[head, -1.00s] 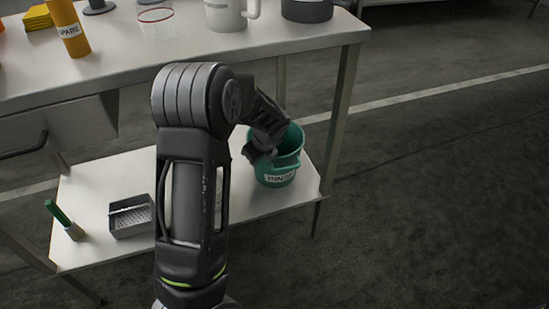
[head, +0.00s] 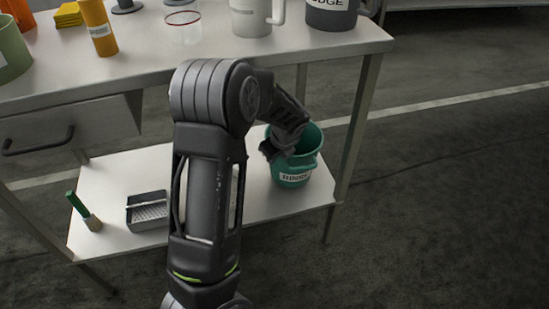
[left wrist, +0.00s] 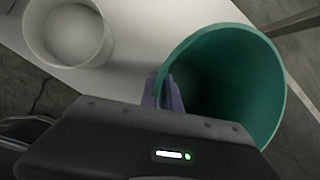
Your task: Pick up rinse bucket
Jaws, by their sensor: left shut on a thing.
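The rinse bucket (head: 296,172) is green with a white label and a side handle. It is at the right end of the lower shelf (head: 262,206) in the head view. My left gripper (head: 271,150) reaches down to its left rim. In the left wrist view the bucket (left wrist: 262,85) shows its open mouth, and my left gripper's fingers (left wrist: 166,92) are shut on the near rim wall. I cannot tell whether the bucket's base touches the shelf. My arm hides part of the shelf. My right gripper is not in view.
A metal tray (head: 147,211) and a green-handled brush (head: 84,211) are on the shelf's left. A white round container (left wrist: 68,32) stands near the bucket. A table leg (head: 352,145) is right of the bucket.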

